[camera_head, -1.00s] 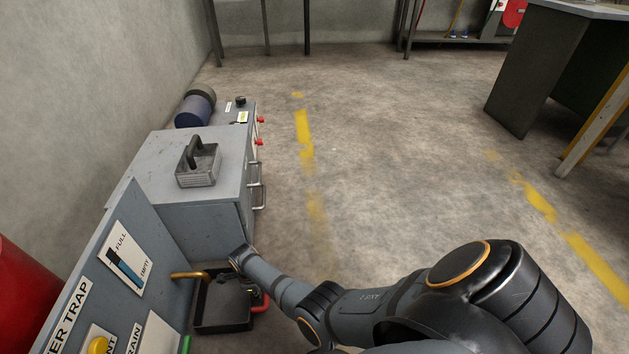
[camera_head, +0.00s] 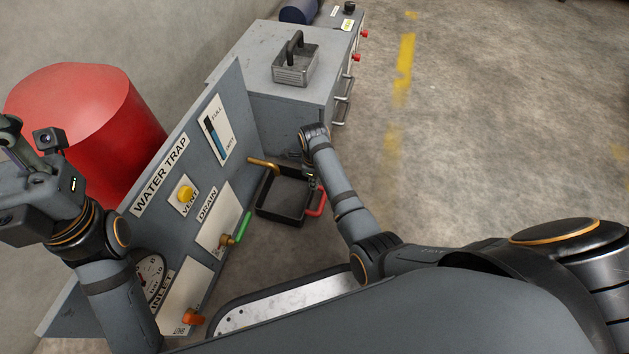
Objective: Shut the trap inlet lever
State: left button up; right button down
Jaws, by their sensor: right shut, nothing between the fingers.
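The water trap panel (camera_head: 178,218) stands at the left, carrying INLET, DRAIN and VENT labels. At its near lower end an orange-red inlet lever (camera_head: 193,318) shows beside a white plate; its exact position is hard to read, and my arm hides part of the INLET area. The drain has a green lever (camera_head: 241,230). My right gripper (camera_head: 311,180) is shut and empty, pointing down by the black tray, well beyond the inlet lever. My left gripper (camera_head: 12,135) is raised at the left edge, away from the lever, its fingers partly out of view.
The black tray (camera_head: 262,208) with a red handle (camera_head: 318,206) lies on the floor below a brass pipe (camera_head: 262,162). A grey cabinet (camera_head: 285,105) bears a metal caddy (camera_head: 296,68). A red drum (camera_head: 90,115) stands behind the panel. The floor to the right is clear.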

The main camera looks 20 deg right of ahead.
aim_at(191, 316)
jog(key=k+l, duration=0.15)
jog(key=k, duration=0.35)
jog(key=k+l, duration=0.15)
jog(key=k, duration=0.35)
